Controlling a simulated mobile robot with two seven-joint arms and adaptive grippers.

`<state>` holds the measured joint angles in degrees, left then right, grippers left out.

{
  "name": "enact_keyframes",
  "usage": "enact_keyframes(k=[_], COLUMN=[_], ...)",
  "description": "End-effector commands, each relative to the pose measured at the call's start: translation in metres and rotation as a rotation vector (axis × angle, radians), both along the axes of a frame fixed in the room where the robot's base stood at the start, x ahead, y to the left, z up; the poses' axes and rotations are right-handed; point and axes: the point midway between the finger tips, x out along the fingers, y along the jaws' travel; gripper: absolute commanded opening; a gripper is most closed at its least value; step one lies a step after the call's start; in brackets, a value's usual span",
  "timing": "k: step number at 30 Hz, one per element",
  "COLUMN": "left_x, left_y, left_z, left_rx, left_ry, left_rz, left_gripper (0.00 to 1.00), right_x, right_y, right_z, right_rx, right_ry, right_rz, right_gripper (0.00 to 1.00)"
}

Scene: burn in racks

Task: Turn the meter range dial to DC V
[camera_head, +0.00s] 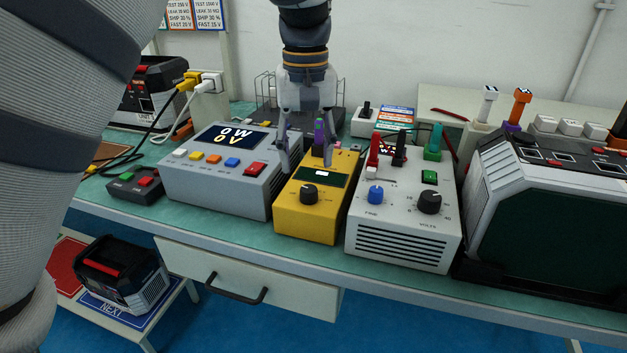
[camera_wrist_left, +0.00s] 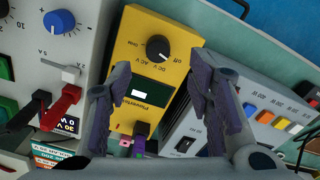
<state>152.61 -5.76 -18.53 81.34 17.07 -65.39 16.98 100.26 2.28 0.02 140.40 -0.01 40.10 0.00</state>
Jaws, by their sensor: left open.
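The yellow meter (camera_head: 293,224) stands on the bench between a grey unit and a white supply. Its black round range dial (camera_head: 308,194) is on the near part of its top, below a dark display. My left gripper (camera_head: 306,168) is open above the meter's display and rear part, fingers apart and empty. In the left wrist view its fingers (camera_wrist_left: 160,85) frame the meter body, with the dial beyond the tips. My right gripper is out of view.
The grey unit (camera_head: 215,184) with coloured buttons is left of the meter. The white supply (camera_head: 402,238) with knobs and upright red, black and green plugs is close on the right. Purple and pink plugs stand at the meter's rear.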

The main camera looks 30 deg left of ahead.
Motion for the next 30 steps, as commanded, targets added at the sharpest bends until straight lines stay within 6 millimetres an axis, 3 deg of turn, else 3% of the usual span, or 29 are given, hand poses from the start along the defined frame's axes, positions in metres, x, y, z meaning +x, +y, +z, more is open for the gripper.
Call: enact_keyframes(k=[3, 9, 18, 25, 30], left_x=[-0.001, 0.0, 0.0, 0.0, 0.0], left_y=[0.0, 0.0, 0.0, 0.0, 0.0], left_z=[-0.03, -0.059, -0.063, -0.063, -0.063], left_rx=[0.0, 0.001, 0.001, 0.001, 0.001], left_ry=[0.004, 0.001, -0.002, -0.002, -0.002], left_rz=[-0.001, -0.001, -0.001, -0.001, -0.004], left_gripper=[0.47, 0.47, 0.47, 0.0, 0.0], right_x=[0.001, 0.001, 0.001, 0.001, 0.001], right_y=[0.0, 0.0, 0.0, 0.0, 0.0], right_z=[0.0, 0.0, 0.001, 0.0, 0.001], right_rx=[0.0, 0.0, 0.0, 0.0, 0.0], right_ry=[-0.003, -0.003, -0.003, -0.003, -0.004], right_rz=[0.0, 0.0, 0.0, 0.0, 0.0], right_gripper=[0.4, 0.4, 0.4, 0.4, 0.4])
